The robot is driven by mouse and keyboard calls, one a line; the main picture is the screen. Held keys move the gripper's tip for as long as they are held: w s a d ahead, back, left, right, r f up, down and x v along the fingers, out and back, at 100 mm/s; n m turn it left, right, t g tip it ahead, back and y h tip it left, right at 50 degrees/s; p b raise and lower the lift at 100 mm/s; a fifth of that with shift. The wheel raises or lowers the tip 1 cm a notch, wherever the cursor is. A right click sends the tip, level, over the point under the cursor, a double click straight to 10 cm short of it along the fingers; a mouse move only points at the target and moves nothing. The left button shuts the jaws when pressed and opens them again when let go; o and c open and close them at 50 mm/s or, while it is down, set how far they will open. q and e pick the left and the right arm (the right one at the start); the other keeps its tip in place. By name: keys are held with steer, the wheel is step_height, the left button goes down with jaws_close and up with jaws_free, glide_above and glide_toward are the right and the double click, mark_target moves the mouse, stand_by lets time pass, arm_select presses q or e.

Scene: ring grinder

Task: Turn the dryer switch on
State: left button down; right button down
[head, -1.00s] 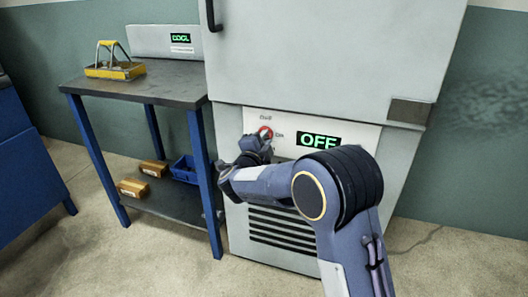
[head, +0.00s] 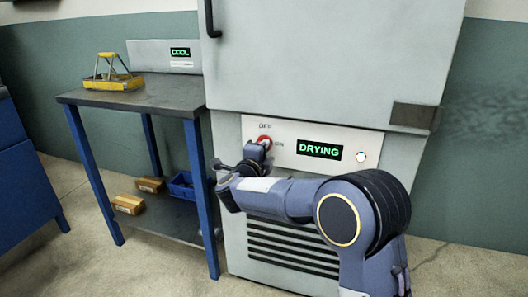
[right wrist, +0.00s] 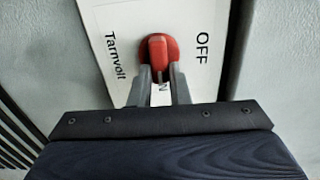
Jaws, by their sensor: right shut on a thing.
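The dryer (head: 330,55) is a large pale cabinet with a white control panel (head: 285,152) low on its front. The red rotary switch (head: 264,141) sits at the panel's left, between OFF and ON marks. The green display (head: 319,150) reads DRYING, and a round light (head: 361,157) glows at the panel's right. My right gripper (head: 258,151) is at the switch. In the right wrist view its two fingers (right wrist: 159,80) are shut around the red switch handle (right wrist: 158,52). My left gripper is not in view.
A blue-legged table (head: 155,97) stands left of the dryer, bearing a yellow carrier (head: 113,82) and a grey box reading COOL (head: 160,57). Its lower shelf holds small brown boxes (head: 128,204) and a blue bin (head: 182,187). Vent slots (head: 290,247) lie below the panel.

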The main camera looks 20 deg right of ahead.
steer(key=c, duration=1.4)
jaws_free()
steer(key=shift+o, duration=0.2)
steer(key=p+v, duration=0.1)
steer(key=v, duration=0.6)
steer(key=shift+s+a, duration=0.25)
steer(key=shift+s, duration=0.1)
